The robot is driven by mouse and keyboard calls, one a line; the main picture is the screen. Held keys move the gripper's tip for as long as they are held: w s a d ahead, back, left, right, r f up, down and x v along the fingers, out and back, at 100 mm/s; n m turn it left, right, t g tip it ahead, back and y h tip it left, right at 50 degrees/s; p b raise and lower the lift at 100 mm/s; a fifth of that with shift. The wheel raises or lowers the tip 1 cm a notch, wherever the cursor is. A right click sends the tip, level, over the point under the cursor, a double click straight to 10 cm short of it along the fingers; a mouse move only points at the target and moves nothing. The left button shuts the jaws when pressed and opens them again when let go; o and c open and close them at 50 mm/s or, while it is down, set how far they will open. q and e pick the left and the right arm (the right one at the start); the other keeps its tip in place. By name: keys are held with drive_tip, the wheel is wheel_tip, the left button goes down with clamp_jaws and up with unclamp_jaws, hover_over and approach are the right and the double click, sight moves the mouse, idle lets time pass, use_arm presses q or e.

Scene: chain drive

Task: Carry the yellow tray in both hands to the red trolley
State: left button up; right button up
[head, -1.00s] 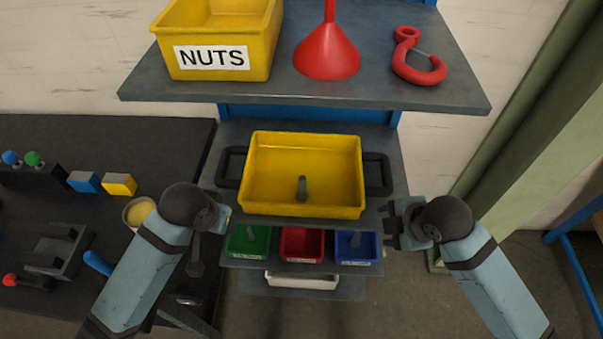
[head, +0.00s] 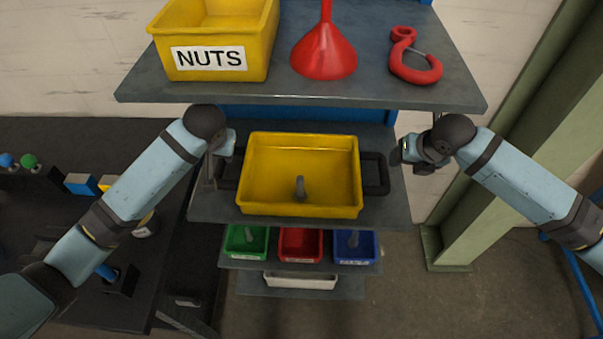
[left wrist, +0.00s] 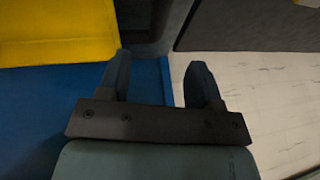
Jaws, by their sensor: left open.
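The yellow tray (head: 300,205) stands on the middle grey shelf, with a dark handle on each side and a small grey part (head: 300,188) in it. My left gripper (head: 213,170) is by the left handle (head: 229,170), apart from it as far as I can tell. In the left wrist view its fingers (left wrist: 163,78) are open with nothing between them; a yellow surface (left wrist: 55,35) shows at upper left. My right gripper (head: 403,152) is to the right of the right handle (head: 376,173), apart from it; its finger opening is unclear. No red trolley is in view.
An upper shelf (head: 300,95) overhangs behind the tray, holding a yellow NUTS bin (head: 225,25), a red funnel (head: 324,52) and a red hook (head: 415,68). Green, red and blue bins (head: 300,243) sit below. A dark bench (head: 60,135) is at left, a green post (head: 500,140) at right.

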sight(220, 165)
use_arm(q)
drive_tip(key=x, duration=1.3)
drive_tip(key=shift+w+a+f, duration=0.1)
drive_tip(key=shift+w+f, duration=0.05)
drive_tip(key=shift+f, duration=0.15)
use_arm(e)
drive_tip(key=x, duration=1.3)
drive_tip(key=shift+w+a+f, duration=0.1)
drive_tip(key=shift+w+f, duration=0.05)
drive_tip(key=shift+f, duration=0.15)
use_arm(q)
clamp_jaws()
use_arm(e)
clamp_jaws()
use_arm(q)
drive_tip(key=shift+r, duration=0.1)
use_arm(e)
drive_tip(key=shift+r, duration=0.1)
